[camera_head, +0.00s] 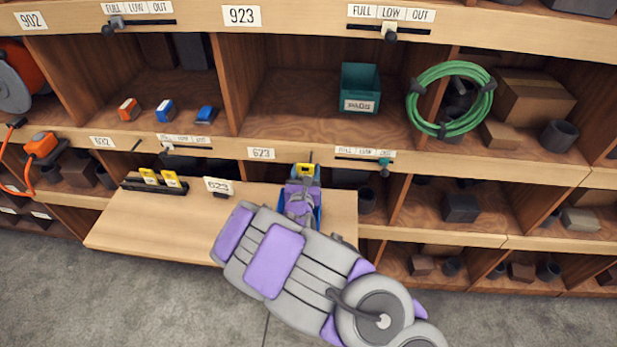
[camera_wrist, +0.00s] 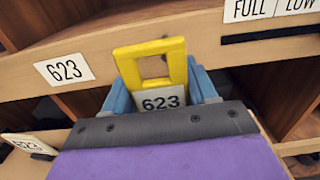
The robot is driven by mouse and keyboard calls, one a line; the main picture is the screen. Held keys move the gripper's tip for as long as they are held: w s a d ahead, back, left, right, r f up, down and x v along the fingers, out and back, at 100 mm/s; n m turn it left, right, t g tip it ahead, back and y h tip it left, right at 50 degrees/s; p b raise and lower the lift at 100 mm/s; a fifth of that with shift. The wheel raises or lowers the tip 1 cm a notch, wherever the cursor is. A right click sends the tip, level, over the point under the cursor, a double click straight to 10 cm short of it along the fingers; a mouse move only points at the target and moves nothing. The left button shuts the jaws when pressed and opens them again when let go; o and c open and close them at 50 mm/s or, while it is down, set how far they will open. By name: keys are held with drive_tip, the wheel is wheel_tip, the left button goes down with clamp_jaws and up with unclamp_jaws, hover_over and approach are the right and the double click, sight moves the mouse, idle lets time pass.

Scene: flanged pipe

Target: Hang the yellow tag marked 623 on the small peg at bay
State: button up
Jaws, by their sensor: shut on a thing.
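The yellow tag (camera_head: 305,167) has a square open loop and a white face marked 623. It is upright against the shelf's front edge, just right of the 623 bay label (camera_head: 261,153). The tag also shows in the wrist view (camera_wrist: 150,48), its loop in front of the wooden edge. My gripper (camera_head: 303,183) is shut on the tag's lower part, its blue fingers either side in the wrist view (camera_wrist: 163,95). The small peg is not clear. Something dark shows inside the loop, but I cannot tell whether the peg passes through it.
A FULL/LOW/OUT slider (camera_head: 365,153) is right of my gripper. A teal bin (camera_head: 360,87) stands in the bay above.

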sight(315, 158)
drive_tip(key=shift+w+d+b, duration=0.7)
drive_tip(key=shift+w+d, duration=0.3)
drive_tip(key=shift+w, duration=0.15)
drive_tip(key=shift+w+a+r, duration=0.2)
drive_tip(key=shift+w+a, duration=0.15)
drive_tip(key=shift+w, duration=0.05)
drive_tip(key=shift+p, duration=0.35)
